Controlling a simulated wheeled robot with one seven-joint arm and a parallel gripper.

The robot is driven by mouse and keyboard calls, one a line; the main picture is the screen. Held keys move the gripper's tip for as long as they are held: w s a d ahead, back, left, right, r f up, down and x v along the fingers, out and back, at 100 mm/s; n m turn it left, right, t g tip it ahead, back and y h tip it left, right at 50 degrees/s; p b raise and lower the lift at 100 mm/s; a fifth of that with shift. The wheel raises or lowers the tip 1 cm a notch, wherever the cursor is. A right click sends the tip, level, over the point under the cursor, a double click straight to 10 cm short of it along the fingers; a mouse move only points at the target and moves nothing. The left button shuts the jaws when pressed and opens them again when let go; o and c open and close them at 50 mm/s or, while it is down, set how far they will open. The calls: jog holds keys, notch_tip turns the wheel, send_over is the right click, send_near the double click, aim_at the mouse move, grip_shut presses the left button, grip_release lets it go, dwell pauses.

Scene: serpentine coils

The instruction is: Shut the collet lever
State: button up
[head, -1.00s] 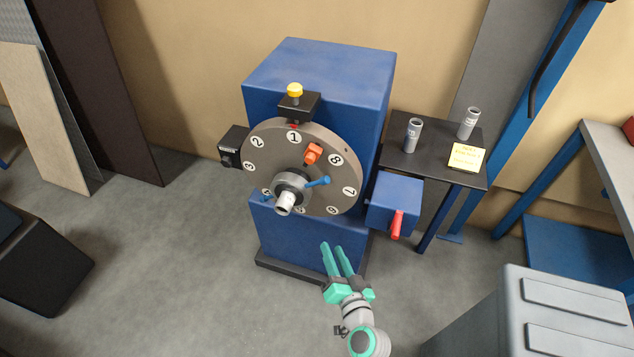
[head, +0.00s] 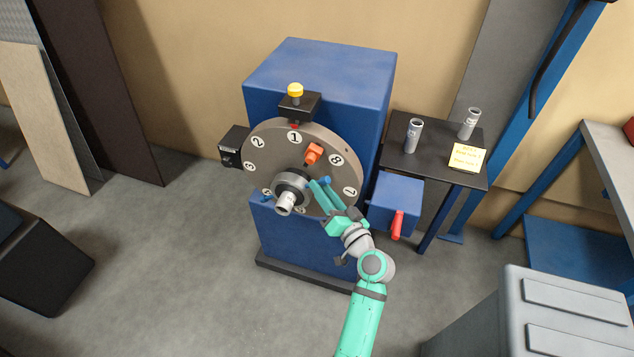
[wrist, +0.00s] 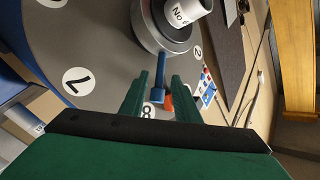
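The blue collet lever (head: 326,181) sticks out to the right from the grey hub (head: 289,186) at the front of the numbered disc (head: 270,150). A pale tube marked "No" (head: 285,203) sits in the hub's middle. My gripper (head: 318,188) is at the lever, its teal fingers partly overlapping it in the head view. In the wrist view the lever (wrist: 160,74) runs down from the hub, its end showing between my two open fingers (wrist: 159,88), with gaps on both sides. I cannot tell whether a finger touches it.
An orange block (head: 313,153) stands out from the disc near the lever. A blue box with a red handle (head: 397,224) is right of my gripper. A black side table (head: 432,163) holds two grey tubes and a yellow note. Open floor lies at front left.

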jog(key=shift+x, duration=1.75)
grip_shut()
